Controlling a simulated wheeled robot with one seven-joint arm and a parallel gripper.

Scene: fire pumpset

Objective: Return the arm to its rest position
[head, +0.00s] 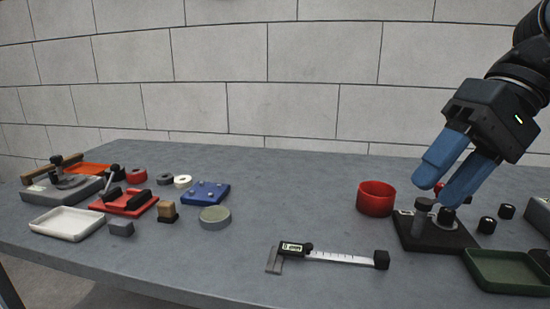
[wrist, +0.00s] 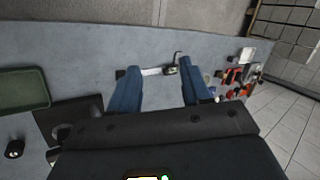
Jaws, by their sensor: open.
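My gripper (head: 452,178) has two blue fingers and reaches in from the upper right in the head view. Its fingers are spread apart with nothing seen between them. The fingertips are above or near a black base (head: 428,233) that carries a grey cylinder and a small post; I cannot tell whether they touch it. In the wrist view my gripper (wrist: 154,82) has both fingers apart, with bare table and the caliper's scale beyond them. The black base (wrist: 68,118) shows at lower left there, partly hidden by the gripper body.
A red cup (head: 376,198) stands left of the fingers. A digital caliper (head: 335,258) lies in front. A green tray (head: 508,271) and black knobs (head: 487,225) are at right. Fixtures, a white tray (head: 67,223) and a blue block (head: 205,192) fill the left. The middle table is clear.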

